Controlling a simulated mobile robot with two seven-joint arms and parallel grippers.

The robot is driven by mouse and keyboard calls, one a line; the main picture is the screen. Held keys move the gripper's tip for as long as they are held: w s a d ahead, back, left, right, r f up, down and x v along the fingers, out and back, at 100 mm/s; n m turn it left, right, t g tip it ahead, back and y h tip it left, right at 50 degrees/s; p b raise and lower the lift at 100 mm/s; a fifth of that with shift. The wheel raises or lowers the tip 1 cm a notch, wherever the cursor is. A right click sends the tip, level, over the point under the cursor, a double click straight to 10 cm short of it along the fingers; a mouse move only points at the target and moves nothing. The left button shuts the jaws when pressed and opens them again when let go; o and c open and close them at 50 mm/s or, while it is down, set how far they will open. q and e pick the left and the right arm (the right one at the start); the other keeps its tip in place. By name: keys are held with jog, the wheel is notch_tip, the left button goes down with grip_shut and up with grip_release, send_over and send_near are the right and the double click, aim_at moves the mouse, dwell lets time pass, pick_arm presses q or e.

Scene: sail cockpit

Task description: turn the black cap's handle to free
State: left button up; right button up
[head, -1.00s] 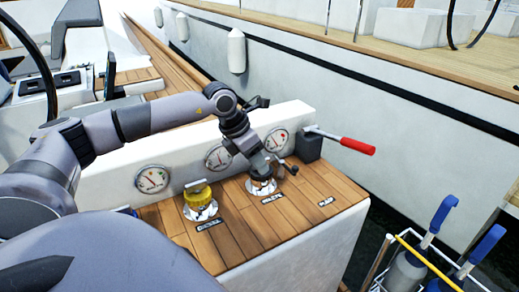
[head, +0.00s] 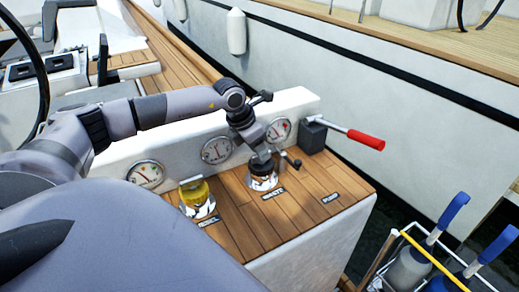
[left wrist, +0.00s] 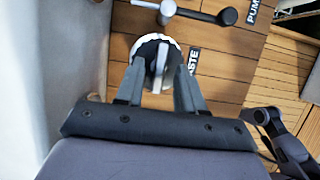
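The black cap (head: 263,169) sits on a shiny round deck fitting in the wooden top of the console, behind the label that reads like "WASTE". In the left wrist view the black cap (left wrist: 148,50) shows a pale upright handle (left wrist: 159,66) across its middle. My left gripper (head: 262,157) is right above the cap, pointing down at it. In the left wrist view my left gripper (left wrist: 158,82) has its two fingers apart, one on each side of the handle, with gaps visible. The lower end of the handle lies between the fingers. My right gripper is out of view.
A yellow cap (head: 196,193) stands on another fitting to the left. A small black crank (head: 291,161) is close to the right of my gripper. Gauges (head: 216,150) line the white panel behind. A red-handled lever (head: 366,139) sticks out at the right.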

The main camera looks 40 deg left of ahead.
pick_arm(q)
jog(key=shift+w+f, duration=0.15)
jog(key=shift+f, duration=0.3)
grip_shut()
